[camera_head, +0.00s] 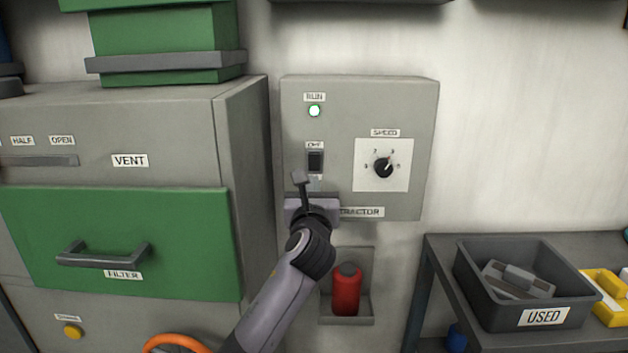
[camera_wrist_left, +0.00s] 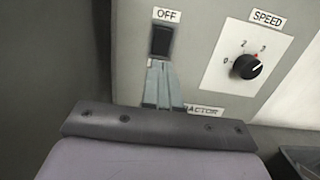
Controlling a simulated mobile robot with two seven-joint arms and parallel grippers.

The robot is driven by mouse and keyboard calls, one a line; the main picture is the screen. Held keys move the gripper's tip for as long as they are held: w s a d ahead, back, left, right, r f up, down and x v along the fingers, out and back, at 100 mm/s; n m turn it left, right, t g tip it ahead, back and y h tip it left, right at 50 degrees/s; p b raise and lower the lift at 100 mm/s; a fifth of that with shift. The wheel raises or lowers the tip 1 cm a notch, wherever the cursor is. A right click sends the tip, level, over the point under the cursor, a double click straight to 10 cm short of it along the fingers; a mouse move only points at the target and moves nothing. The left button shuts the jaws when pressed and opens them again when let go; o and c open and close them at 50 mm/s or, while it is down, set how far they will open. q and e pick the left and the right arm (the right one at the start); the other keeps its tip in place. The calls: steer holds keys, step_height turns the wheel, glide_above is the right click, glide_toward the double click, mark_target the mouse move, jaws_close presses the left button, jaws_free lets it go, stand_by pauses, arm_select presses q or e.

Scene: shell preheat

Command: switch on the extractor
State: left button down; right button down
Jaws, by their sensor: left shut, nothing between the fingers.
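The extractor control panel (camera_head: 350,195) is a grey wall box. Its black rocker switch (camera_head: 315,161) sits under an OFF label and also shows in the left wrist view (camera_wrist_left: 162,40). A RUN lamp (camera_head: 314,111) above it looks pale and bright. A black SPEED knob (camera_head: 383,167) sits on a white dial to the right. My left gripper (camera_head: 299,178) is shut and empty, its fingertips just below the switch. In the left wrist view the fingers (camera_wrist_left: 162,66) reach up to the switch's lower edge; I cannot tell whether they touch it. My right gripper is out of view.
A grey cabinet with a green FILTER drawer (camera_head: 190,240) stands close on the left. A red object (camera_head: 346,290) sits in a holder below the panel. A dark USED bin (camera_head: 480,285) stands on a bench at right. The wall right of the panel is clear.

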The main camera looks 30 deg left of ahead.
arm_select(q)
steer(key=v, duration=0.7)
steer(key=shift+s+f, duration=0.15)
steer(key=shift+s, duration=0.1)
steer(key=s+d+f+n+g+h, duration=0.1)
steer(key=s+d+f+n+h, duration=0.15)
steer(key=f, duration=0.55)
steer(key=s+d+f+n+g+h, duration=0.1)
steer(key=s+d+f+n+h, duration=0.2)
steer(key=f, duration=0.4)
steer(key=s+d+f+n+h, duration=0.1)
steer(key=f+n+h, duration=0.2)
steer(key=f+n, duration=0.35)
steer(key=s+d+f+n+g+h, duration=0.1)
steer(key=s+d+f+n+h, duration=0.1)
steer(key=s+f+n, duration=0.5)
steer(key=s+d+f+n+g+h, duration=0.2)
steer(key=s+f+n, duration=0.6)
steer(key=s, duration=0.1)
steer(key=shift+s+f+g, duration=0.3)
steer(key=shift+s+f, duration=0.05)
steer(key=shift+s, duration=0.05)
steer(key=shift+d, duration=0.15)
